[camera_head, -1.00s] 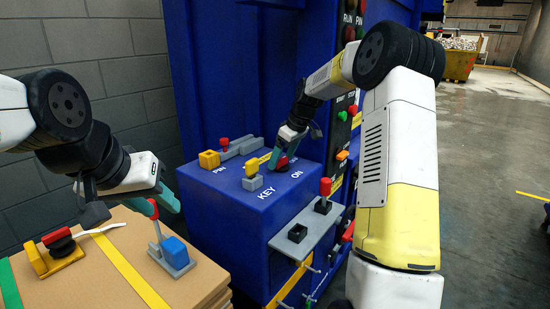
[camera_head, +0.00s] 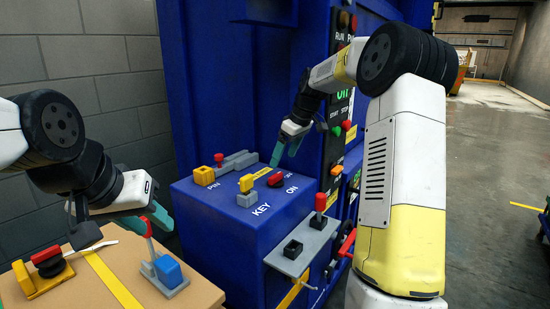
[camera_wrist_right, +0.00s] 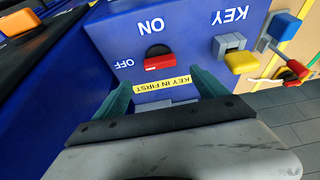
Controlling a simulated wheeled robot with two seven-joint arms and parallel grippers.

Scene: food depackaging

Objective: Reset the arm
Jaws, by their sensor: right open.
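My right gripper (camera_head: 285,152) is open and empty above the blue control box (camera_head: 225,222). In the right wrist view its teal fingers (camera_wrist_right: 163,92) stand apart, with a red switch knob (camera_wrist_right: 160,62) beyond them. The same red knob (camera_head: 276,179) sits on the box top beside the "ON" label, apart from the fingers.
A yellow key piece (camera_head: 247,184) and a yellow-and-grey pin latch (camera_head: 204,175) stand on the box top. A red-knobbed lever (camera_head: 321,202) rises from the grey side shelf (camera_head: 310,243). A button panel (camera_head: 343,125) stands behind. Open floor (camera_head: 495,190) lies to the right.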

